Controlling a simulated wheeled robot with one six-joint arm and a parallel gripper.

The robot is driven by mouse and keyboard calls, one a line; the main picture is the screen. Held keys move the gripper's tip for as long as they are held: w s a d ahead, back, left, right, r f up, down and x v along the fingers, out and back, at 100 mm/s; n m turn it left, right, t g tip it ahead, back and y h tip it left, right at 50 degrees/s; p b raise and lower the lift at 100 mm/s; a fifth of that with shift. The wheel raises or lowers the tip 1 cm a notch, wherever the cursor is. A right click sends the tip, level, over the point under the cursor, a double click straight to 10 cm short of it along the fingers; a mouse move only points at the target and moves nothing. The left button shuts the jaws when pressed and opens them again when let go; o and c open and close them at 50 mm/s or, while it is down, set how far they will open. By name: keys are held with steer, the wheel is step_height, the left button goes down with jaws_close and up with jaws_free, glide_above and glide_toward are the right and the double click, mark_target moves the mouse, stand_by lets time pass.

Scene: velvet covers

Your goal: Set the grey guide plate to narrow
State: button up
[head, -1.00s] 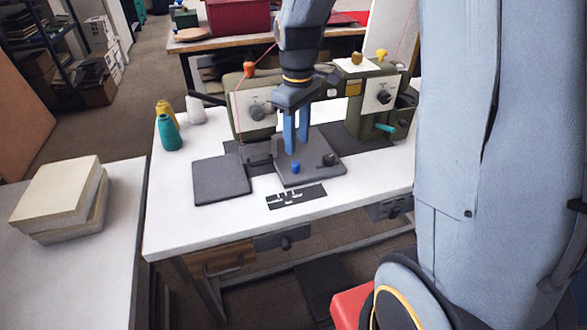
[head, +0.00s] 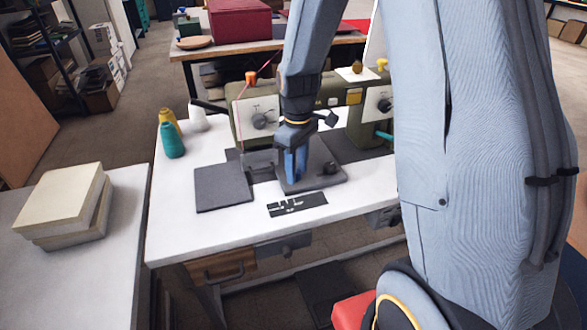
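The grey guide plate (head: 322,182) lies on the white sewing table, in front of the green sewing machine (head: 340,125). A dark knob (head: 331,168) stands on its right part. My gripper (head: 297,178) points down over the left part of the plate, its blue fingers low and close to the surface. The small blue knob on the plate is hidden behind the fingers. I cannot tell whether they touch or hold it. A black card with white markings (head: 297,204) lies just in front of the plate.
A dark grey square pad (head: 223,188) lies left of the plate. Thread cones, teal (head: 172,140), yellow (head: 169,118) and white (head: 196,117), stand at the table's back left. A stack of pale boxes (head: 62,205) sits on the left table. The table's front left is clear.

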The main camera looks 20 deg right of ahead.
jaws_close()
steer(key=shift+a, duration=0.1)
steer(key=shift+a+p, duration=0.45)
steer(key=shift+a, duration=0.5)
steer(key=shift+o, duration=0.7)
jaws_free()
